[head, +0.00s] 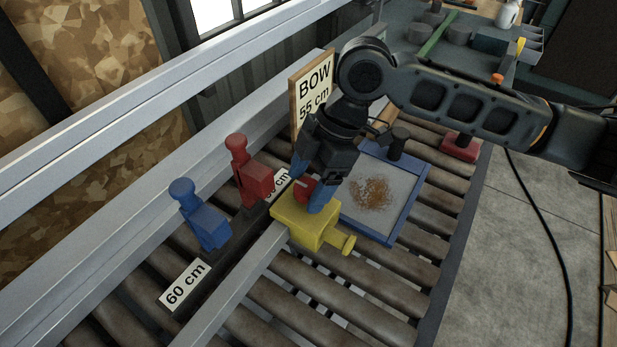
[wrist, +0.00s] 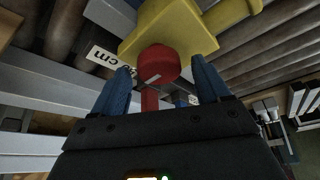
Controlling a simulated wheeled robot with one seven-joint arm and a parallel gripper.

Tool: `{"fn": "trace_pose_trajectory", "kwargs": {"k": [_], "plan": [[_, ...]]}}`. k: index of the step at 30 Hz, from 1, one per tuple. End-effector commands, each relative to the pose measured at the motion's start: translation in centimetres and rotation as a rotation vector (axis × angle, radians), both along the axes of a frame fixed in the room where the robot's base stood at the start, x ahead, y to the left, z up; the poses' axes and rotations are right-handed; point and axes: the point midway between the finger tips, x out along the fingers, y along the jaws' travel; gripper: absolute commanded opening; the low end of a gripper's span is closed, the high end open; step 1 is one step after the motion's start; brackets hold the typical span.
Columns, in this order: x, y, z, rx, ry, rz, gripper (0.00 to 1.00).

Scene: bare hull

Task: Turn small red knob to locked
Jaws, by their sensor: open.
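The small red knob (head: 304,188) sits on a yellow block (head: 300,223) that has a yellow round-ended peg on its side. In the wrist view the knob (wrist: 158,62) is a round red cap with a short pale mark on its face. My gripper (head: 311,184) points down over the yellow block with its two blue fingers apart. In the wrist view the fingers of my gripper (wrist: 160,68) stand on either side of the knob, with gaps visible. I cannot tell whether either finger touches it. The head view shows the knob partly hidden by the fingers.
A red clamp-like piece (head: 255,175) and a blue one (head: 203,215) stand left on the rail. A "BOW 55 cm" sign (head: 312,90) rises behind my gripper. A blue-framed tray (head: 408,213) with brown grains lies right on the rollers. A red block (head: 460,148) is farther right.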

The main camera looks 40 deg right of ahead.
Motion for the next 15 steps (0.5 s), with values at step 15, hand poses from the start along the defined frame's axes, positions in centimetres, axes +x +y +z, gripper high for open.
{"fn": "trace_pose_trajectory", "kwargs": {"k": [15], "plan": [[0.02, -0.02, 0.04, 0.0, 0.0, 0.0, 0.38]]}}
